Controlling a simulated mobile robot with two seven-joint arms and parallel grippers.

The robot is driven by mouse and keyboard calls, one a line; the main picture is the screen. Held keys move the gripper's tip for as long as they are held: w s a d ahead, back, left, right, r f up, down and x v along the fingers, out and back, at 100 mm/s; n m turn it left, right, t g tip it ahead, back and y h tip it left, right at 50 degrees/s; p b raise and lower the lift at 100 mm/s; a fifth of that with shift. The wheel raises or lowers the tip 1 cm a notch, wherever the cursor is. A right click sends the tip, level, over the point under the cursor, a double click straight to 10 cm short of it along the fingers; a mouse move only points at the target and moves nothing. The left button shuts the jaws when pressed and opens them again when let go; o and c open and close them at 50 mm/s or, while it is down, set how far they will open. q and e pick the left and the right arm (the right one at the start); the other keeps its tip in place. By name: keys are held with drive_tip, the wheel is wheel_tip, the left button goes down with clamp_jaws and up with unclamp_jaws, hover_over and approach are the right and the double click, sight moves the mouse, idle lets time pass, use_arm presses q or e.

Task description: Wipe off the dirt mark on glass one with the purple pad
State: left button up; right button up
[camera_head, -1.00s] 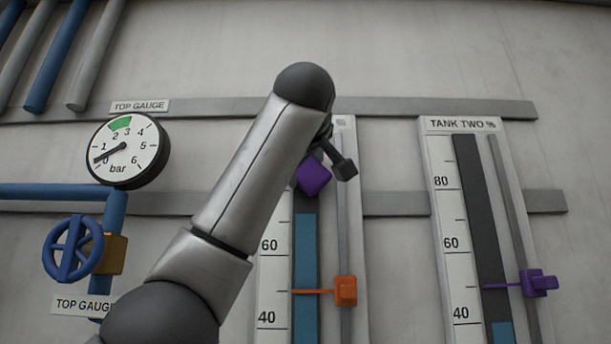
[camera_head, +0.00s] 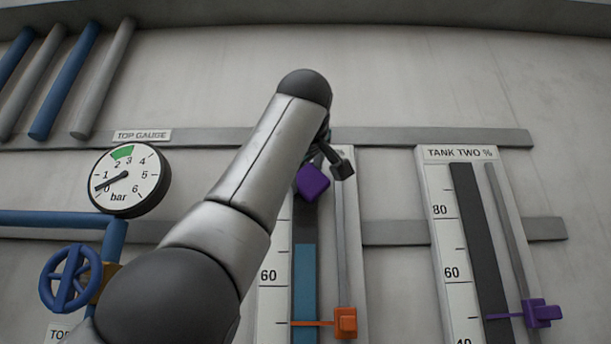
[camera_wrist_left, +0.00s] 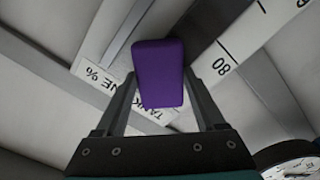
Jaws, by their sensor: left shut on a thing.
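The purple pad (camera_head: 312,182) is held by my left gripper (camera_head: 328,160) in front of the upper part of glass one (camera_head: 304,280), a dark vertical strip with blue fill. In the left wrist view the pad (camera_wrist_left: 158,75) sits between the two fingers of the left gripper (camera_wrist_left: 160,95), which is shut on it. I cannot tell whether the pad touches the glass. I see no dirt mark; my left arm and the pad hide the glass's upper part. My right gripper is not in view.
An orange pointer slider (camera_head: 345,323) is on glass one's right rail. Tank two's panel (camera_head: 437,190) with a purple slider (camera_head: 542,313) is to the right. A round gauge (camera_head: 130,181) and blue valve wheel (camera_head: 69,278) are to the left. Bare wall lies above.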

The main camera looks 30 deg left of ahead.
sight(305, 247)
use_arm(q)
drive_tip(key=shift+f+b, duration=5.85)
drive_tip(key=shift+f, duration=0.65)
wheel_tip(305, 247, up, 12)
drive_tip(key=p, duration=1.2)
drive_tip(key=shift+f, duration=0.25)
drive_tip(key=shift+r, duration=0.7)
drive_tip(key=shift+s+d+b, duration=0.15)
drive_tip(key=shift+s+b, duration=0.15)
drive_tip(key=shift+s, duration=0.05)
drive_tip(key=shift+b+v, duration=0.95)
drive_tip(key=shift+v, duration=1.65)
